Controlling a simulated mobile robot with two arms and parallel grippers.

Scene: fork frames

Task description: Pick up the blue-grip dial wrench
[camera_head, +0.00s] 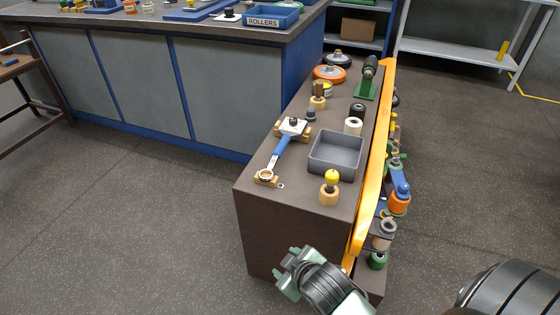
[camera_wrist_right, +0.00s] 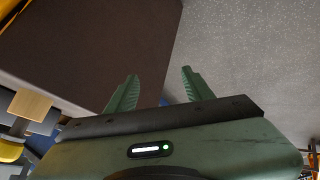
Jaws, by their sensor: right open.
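The blue-grip dial wrench (camera_head: 282,145) lies on the brown cabinet top (camera_head: 262,205) in the head view. Its ring end rests at a light wooden block (camera_head: 266,177) near the front left. Its dial end, with a white plate and black knob, is at another wooden block (camera_head: 305,135) farther back. My right gripper (camera_head: 290,268) is at the cabinet's front end, nearer to me than the wrench and clear of it. In the right wrist view its two green fingers (camera_wrist_right: 160,88) are apart with nothing between them. My left gripper is not in view.
A grey tray (camera_head: 336,155) and a yellow-topped wooden peg (camera_head: 330,188) stand right of the wrench. A yellow rail (camera_head: 373,170) runs along the cabinet's right edge. Rollers and a green stand (camera_head: 367,80) are at the back. Open floor lies left.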

